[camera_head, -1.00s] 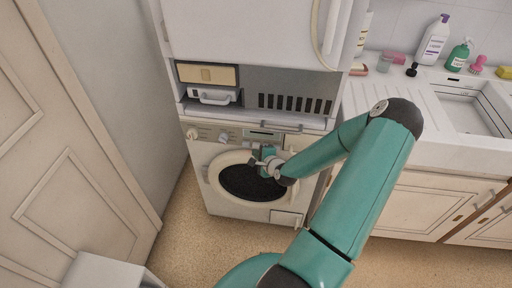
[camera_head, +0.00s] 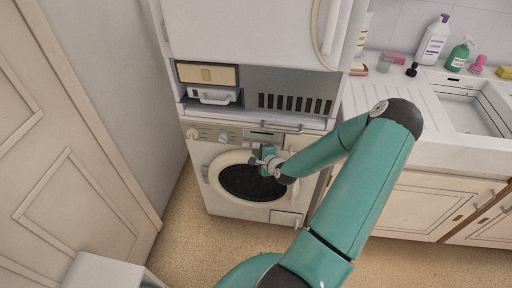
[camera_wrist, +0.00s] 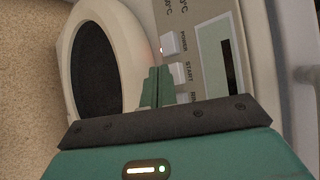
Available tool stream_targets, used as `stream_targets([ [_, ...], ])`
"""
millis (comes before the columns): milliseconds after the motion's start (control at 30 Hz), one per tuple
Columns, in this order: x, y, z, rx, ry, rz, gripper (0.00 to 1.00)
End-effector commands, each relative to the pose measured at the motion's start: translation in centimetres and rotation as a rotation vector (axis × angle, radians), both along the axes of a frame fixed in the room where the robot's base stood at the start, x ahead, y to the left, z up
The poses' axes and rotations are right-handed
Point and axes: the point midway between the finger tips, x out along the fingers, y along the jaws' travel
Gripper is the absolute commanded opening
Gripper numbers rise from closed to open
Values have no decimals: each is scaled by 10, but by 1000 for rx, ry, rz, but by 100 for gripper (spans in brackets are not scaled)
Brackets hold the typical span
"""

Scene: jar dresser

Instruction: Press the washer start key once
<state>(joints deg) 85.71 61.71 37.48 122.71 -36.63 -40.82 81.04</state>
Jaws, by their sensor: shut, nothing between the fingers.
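The white washer (camera_head: 222,204) stands under a white cabinet unit in the head view, with its round dark door in front. In the wrist view the start key (camera_wrist: 179,73) is a small pale key labelled START on the washer's control panel (camera_wrist: 205,75). The power key (camera_wrist: 171,43), with a small lit spot beside it, sits above it. My gripper (camera_wrist: 159,72) is shut and empty, its green fingertips just left of the start key. I cannot tell whether they touch it. In the head view my gripper (camera_head: 258,160) is before the upper door rim and hides part of the panel.
Another key (camera_wrist: 183,98) sits below the start key, partly hidden by the fingers. The round door (camera_wrist: 92,60) bulges at the left. A drawer handle (camera_head: 282,125) juts out above the panel. A sink counter (camera_head: 400,95) with bottles stands at the right.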

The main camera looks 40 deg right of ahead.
Motion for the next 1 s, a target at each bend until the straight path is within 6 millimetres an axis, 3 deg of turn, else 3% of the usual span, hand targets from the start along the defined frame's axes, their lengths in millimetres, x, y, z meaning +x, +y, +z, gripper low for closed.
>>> stream_targets([
  [1000,6,-8,0,0,-1,0,0],
])
